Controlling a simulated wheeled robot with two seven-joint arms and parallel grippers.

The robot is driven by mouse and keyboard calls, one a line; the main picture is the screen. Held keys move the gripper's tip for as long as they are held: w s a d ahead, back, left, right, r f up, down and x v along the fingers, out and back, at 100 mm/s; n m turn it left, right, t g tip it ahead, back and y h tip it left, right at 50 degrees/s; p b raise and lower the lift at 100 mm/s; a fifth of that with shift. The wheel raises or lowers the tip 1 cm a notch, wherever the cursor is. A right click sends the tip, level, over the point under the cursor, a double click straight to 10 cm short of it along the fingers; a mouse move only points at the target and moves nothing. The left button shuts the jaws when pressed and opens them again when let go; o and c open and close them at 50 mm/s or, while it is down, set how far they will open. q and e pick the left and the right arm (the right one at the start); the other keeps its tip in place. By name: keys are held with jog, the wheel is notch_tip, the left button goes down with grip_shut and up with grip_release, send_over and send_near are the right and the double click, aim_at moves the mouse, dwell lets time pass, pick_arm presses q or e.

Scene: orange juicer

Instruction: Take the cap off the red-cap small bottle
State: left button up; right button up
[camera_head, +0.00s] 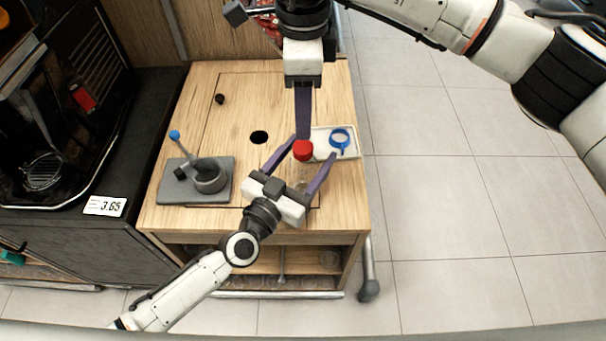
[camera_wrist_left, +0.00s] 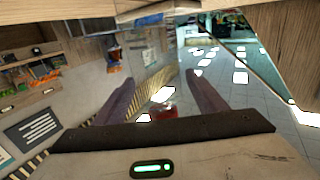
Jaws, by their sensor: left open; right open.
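The red cap (camera_head: 303,150) shows from above, on the small bottle, whose body is mostly hidden beneath it in the head view. My left gripper (camera_head: 313,147) comes from below with its purple fingers spread, one on each side of the bottle. In the left wrist view a blurred reddish, clear shape (camera_wrist_left: 164,108) shows between the open fingers (camera_wrist_left: 160,78). My right gripper (camera_head: 303,134) points down from the top, its fingers lined up edge-on, tips just above or at the cap. I cannot tell whether they touch it.
A pale tray (camera_head: 348,151) with a blue ring-shaped strainer (camera_head: 339,138) lies right of the bottle. A grey base with a round holder (camera_head: 211,176) stands at left on the wooden table (camera_head: 235,90). A dark hole (camera_head: 259,137) is in the tabletop.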

pick_arm(q)
jog(key=shift+x, duration=1)
